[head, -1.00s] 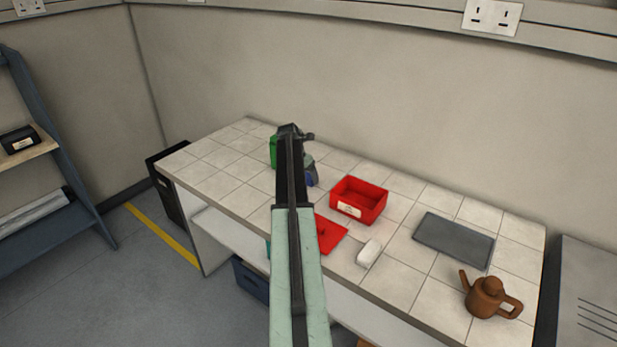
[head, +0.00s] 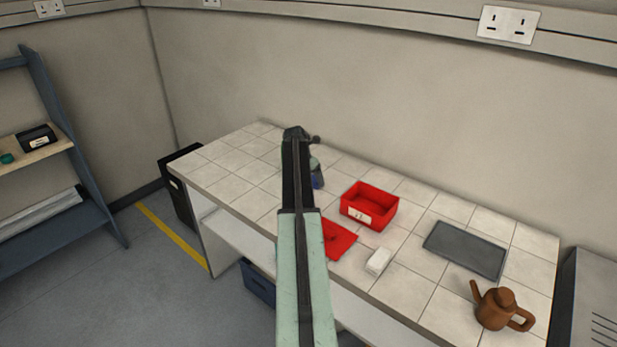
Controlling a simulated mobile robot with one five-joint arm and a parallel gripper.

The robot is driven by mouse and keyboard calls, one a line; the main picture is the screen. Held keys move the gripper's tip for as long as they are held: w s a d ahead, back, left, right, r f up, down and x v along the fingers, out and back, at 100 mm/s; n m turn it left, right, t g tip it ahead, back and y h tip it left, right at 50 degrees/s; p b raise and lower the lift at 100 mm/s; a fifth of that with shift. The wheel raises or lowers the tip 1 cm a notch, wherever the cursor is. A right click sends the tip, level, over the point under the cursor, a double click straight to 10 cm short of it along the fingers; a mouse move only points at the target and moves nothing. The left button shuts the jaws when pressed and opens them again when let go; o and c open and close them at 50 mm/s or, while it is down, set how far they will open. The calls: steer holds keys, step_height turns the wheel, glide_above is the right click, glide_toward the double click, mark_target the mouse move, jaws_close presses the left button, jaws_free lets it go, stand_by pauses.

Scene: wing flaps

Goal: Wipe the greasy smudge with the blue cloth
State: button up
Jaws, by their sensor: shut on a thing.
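My gripper (head: 316,171) is mostly hidden behind my own arm, which reaches out over the tiled worktop. It points down and is shut on the blue cloth (head: 318,182). Only a small dark-blue part of the cloth shows, just right of the arm, low over or on the tiles; I cannot tell whether it touches them. The greasy smudge is not visible; my arm covers part of the worktop.
On the tiled worktop (head: 222,172) are a red bin (head: 370,206), a red flat piece (head: 341,240) partly behind my arm, a white block (head: 378,261), a grey tray (head: 465,249) and a brown teapot (head: 497,309). The worktop's left end is clear.

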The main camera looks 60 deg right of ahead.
mark_target(333, 191)
steer(key=shift+s+a, duration=0.25)
steer(key=shift+s, duration=1.45)
steer(key=shift+s+a, duration=0.25)
steer(key=shift+s, duration=1.4)
steer(key=shift+s+a, duration=0.25)
steer(key=shift+s, duration=1.45)
steer(key=shift+r, duration=0.15)
step_height(333, 191, up, 6)
steer(key=p, duration=0.6)
step_height(333, 191, up, 3)
steer(key=p, duration=0.3)
